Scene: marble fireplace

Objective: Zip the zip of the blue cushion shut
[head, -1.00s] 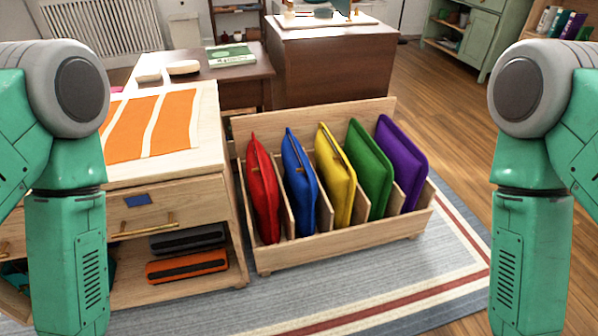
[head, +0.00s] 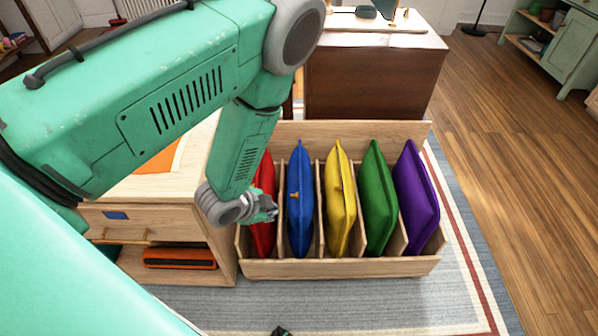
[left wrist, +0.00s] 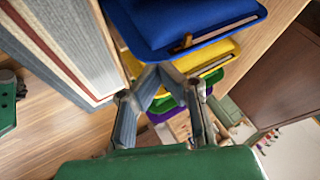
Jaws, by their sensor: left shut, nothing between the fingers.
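The blue cushion (head: 300,225) stands upright in its slot of the wooden rack, between the red and yellow cushions. A small brassy zip pull (head: 294,195) shows on its face, about mid-height. In the left wrist view the blue cushion (left wrist: 185,18) fills the top, with the pull (left wrist: 182,44) near its edge. My left gripper (head: 272,208) is shut and empty, in front of the red cushion and just left of the blue one. Its fingertips (left wrist: 161,70) meet below the pull in the wrist view, apart from it. A small dark part at the head view's bottom edge may be my right gripper.
The wooden rack (head: 340,268) also holds red (head: 265,170), yellow (head: 339,210), green (head: 377,200) and purple (head: 416,195) cushions, split by thin dividers. A wooden cabinet (head: 185,222) stands close on the left. The rug (head: 390,305) in front is mostly clear.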

